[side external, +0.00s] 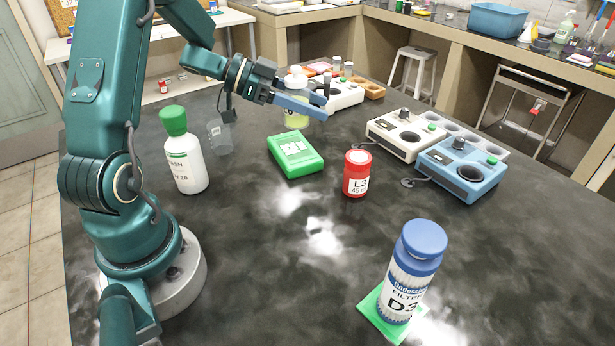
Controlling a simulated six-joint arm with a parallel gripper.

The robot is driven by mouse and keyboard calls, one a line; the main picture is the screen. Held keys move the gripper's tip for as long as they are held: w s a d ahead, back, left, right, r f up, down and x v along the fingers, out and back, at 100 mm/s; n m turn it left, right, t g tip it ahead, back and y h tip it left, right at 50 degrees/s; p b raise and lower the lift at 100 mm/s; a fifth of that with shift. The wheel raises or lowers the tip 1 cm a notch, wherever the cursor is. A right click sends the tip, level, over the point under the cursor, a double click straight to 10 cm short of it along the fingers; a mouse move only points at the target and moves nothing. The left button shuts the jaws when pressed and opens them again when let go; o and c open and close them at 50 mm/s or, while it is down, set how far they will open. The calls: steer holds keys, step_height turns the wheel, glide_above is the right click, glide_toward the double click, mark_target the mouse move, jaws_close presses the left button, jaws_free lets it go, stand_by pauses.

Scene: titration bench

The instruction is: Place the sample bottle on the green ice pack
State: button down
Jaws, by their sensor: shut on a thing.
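The bottle with a white cap and yellow-green contents (297,120) is at the back centre, just behind the green ice pack; I take it as the sample bottle. My gripper (306,102) reaches in from the left and is shut on this bottle, its blue finger crossing in front of the body. The bottle looks upright. I cannot tell whether its base touches the bench. The green ice pack (295,154) lies flat on the dark bench with white marks on top and nothing on it.
A red L3 jar (357,174) stands right of the ice pack. A white green-capped bottle (185,155) and a clear beaker (219,137) stand left. Grey (405,132) and blue (462,168) devices sit right. A blue-capped filter bottle (410,275) stands in front on a green mat (371,317).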

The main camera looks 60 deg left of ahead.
glide_above(306, 147)
steer(key=shift+n+t+y, duration=0.3)
steer(key=shift+n+y, duration=0.1)
steer(key=shift+n, duration=0.1)
step_height(306, 147, down, 4)
steer(key=shift+f, duration=2.3)
steer(key=shift+f, duration=0.15)
steer(key=shift+c, duration=0.9)
jaws_free()
steer(key=shift+r, duration=0.2)
steer(key=v, duration=0.7)
steer(key=shift+s, duration=0.15)
